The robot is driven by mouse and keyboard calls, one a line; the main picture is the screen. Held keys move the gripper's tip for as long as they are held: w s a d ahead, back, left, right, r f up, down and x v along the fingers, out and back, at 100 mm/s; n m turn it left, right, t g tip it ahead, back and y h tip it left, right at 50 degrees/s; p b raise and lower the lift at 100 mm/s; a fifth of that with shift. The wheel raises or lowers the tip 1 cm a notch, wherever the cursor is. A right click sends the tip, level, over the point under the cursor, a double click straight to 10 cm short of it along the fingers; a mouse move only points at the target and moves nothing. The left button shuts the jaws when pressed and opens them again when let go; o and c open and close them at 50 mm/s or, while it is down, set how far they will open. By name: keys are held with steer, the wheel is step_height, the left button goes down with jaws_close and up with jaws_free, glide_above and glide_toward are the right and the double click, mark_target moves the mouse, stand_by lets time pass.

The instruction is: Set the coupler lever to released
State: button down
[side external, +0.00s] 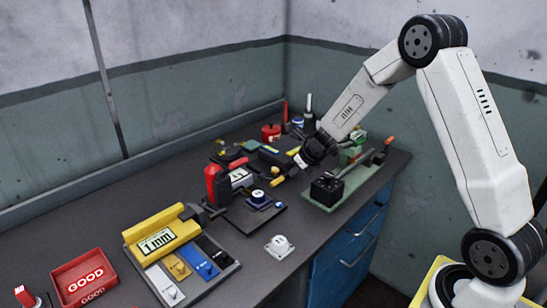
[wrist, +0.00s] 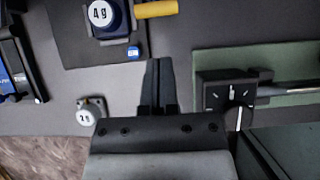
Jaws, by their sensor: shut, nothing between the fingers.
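A black box (side external: 326,188) stands on a green board (side external: 352,186) at the table's right edge. A dark lever-like rod (side external: 362,163) runs from it toward an orange tip (side external: 389,141). In the wrist view the box (wrist: 222,91) has white marks and a white pointer (wrist: 238,118), and the rod (wrist: 290,88) extends right over the green board (wrist: 270,62). I cannot tell for sure which part is the coupler lever, nor read its setting. My gripper (side external: 300,160) is shut and empty above the table. Its fingers (wrist: 158,85) are left of the box, apart from it.
Another weight (wrist: 90,110) sits on bare table. A yellow 1 mm block (side external: 160,235) and a red GOOD tray (side external: 84,276) are at the left. Clutter fills the back.

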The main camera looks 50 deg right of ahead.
mark_target(270, 179)
steer(key=shift+x, duration=4.75)
